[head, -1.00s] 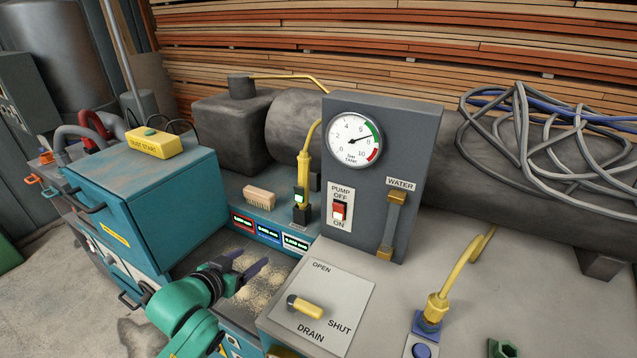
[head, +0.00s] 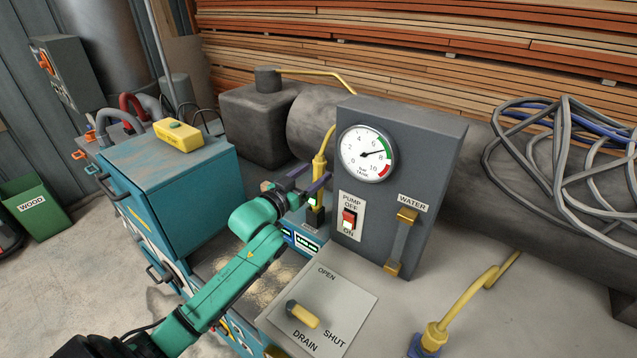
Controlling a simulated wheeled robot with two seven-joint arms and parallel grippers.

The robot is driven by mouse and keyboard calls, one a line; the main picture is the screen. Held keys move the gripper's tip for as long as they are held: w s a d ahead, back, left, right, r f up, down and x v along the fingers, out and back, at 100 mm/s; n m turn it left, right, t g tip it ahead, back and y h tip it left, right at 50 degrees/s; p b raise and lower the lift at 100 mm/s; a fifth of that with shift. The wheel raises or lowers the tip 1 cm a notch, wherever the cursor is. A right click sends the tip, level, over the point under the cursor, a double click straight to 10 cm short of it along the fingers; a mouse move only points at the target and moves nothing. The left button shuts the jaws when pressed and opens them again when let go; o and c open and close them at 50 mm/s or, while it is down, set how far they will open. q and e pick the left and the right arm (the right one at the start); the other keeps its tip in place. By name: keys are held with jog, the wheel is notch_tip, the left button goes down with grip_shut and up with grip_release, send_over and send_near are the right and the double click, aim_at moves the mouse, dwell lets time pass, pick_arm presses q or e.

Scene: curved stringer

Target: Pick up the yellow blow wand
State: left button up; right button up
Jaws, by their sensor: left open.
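A yellow blow wand (head: 320,168) stands upright in a dark holder (head: 315,218) on the teal bench, left of the grey gauge panel. A yellow hose curves up from its top. My left gripper (head: 309,179) is open at the wand's lower body, its two purple-grey fingers seeming to lie either side of it. I cannot tell whether they touch it. The arm and gripper hide part of the wand's base. A similar yellow fitting (head: 435,336) stands on a blue base at the lower right. My right gripper is not in view.
A drain plate (head: 340,293) with a yellow handle lies in front. A teal cabinet (head: 190,195) is at left, a dark tank (head: 300,122) behind.

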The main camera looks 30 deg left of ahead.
pick_arm(q)
jog(key=shift+w+r, duration=0.2)
jog(key=shift+w, duration=1.05)
jog(key=shift+w+d+f, duration=0.1)
jog(key=shift+w+f, duration=0.1)
jog(key=shift+s, duration=0.1)
grip_shut()
jog(key=shift+r, duration=0.1)
